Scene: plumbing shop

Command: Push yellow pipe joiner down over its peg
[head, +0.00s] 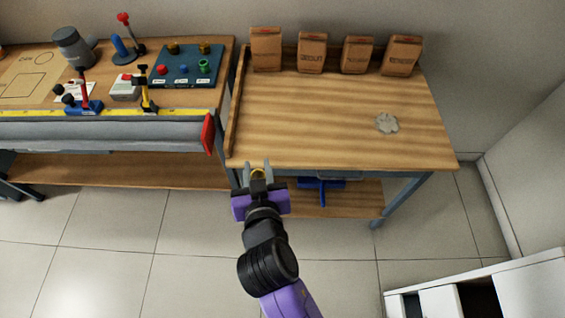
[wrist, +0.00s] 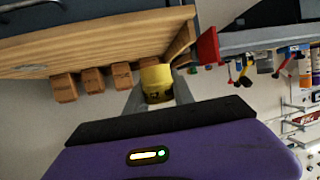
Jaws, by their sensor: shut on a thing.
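The yellow pipe joiner (wrist: 156,78) is held between the fingers of my gripper (wrist: 158,95) in the wrist view. In the head view my gripper (head: 258,172) is in front of the right bench's near edge, with a bit of the yellow joiner (head: 258,174) between its fingertips. A dark blue board (head: 186,78) lies on the left bench, well away from the gripper. It carries red, blue and green pieces at its front and two brass-coloured pieces at its back. I cannot tell which peg belongs to the yellow joiner.
The right bench (head: 330,120) is mostly clear, with a grey rag (head: 387,123) and several brown boxes (head: 312,53) at the back. The left bench has a yellow ruler strip (head: 190,113), a red-ended vise (head: 208,133) at its front and clamps. A white cabinet (head: 530,290) stands lower right.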

